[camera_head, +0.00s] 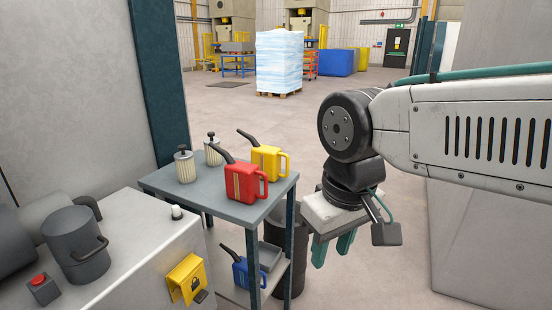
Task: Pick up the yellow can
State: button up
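The yellow can (268,161) stands upright on the top of a small grey table (222,203), toward its back right. It has a dark spout pointing up to the left and a handle on its right side. The red can (243,182) stands in front of it to the left and hides part of its lower front. My gripper (333,250) hangs to the right of the table, apart from both cans. Its two teal fingers point down with a gap between them, and nothing shows between them.
Two pale filters (185,166) stand left of the cans. A blue can (240,271) and a grey bin sit on the lower shelf. A dark drum (296,245) stands behind the table's right leg. A grey machine with a yellow lock box (187,278) fills the lower left.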

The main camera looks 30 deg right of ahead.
aim_at(268, 158)
jog(key=u, duration=0.05)
jog(key=k, duration=1)
jog(key=z, duration=0.4)
jog(key=i, duration=1.1)
jog(key=z, duration=0.75)
jog(key=i, duration=0.8)
jog(key=z, duration=0.05)
